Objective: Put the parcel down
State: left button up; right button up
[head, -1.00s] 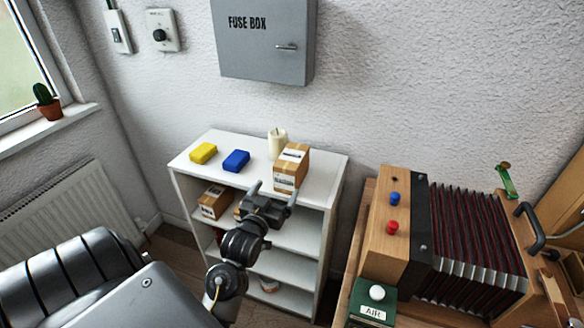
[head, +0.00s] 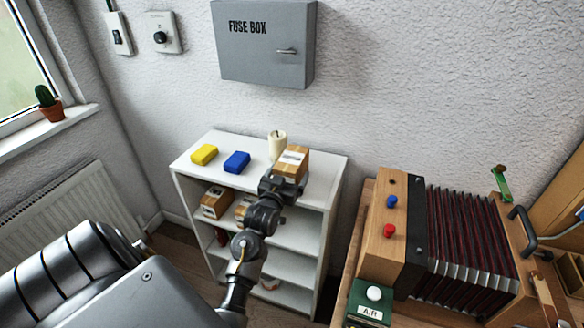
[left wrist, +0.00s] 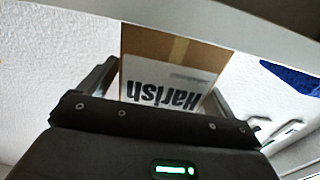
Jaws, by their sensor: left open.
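The parcel is a brown cardboard box (head: 292,161) with a pale label, at the front right of the white shelf unit's top (head: 210,172). In the left wrist view the box (left wrist: 168,62) fills the space between the fingers. Its "Harish" label appears upside down there. My left gripper (head: 282,181) is open at the box's near side, with a finger on either side of it. I cannot tell whether the fingers touch it. The gripper hides the lower front of the box in the head view. My right gripper is not in view.
A yellow block (head: 204,154), a blue block (head: 236,162) and a candle (head: 277,143) share the shelf top. Another box (head: 215,202) stands on the shelf below.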

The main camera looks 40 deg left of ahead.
pick_arm(q)
jog(key=shift+w+a, duration=0.25)
jog(key=shift+w, duration=0.4)
jog(key=c, duration=1.3)
jog(key=shift+r, duration=0.1)
jog(key=shift+r, duration=0.5)
jog(key=s+a+r, duration=0.3)
jog(key=r, duration=0.1)
jog(key=s+a+r+b, duration=0.1)
jog(key=s+a+r, duration=0.1)
jog(key=s+r, duration=0.2)
jog(key=s+a+r, duration=0.3)
jog(key=s, duration=0.1)
jog(key=shift+a+r, duration=0.3)
jog(key=shift+r, duration=0.1)
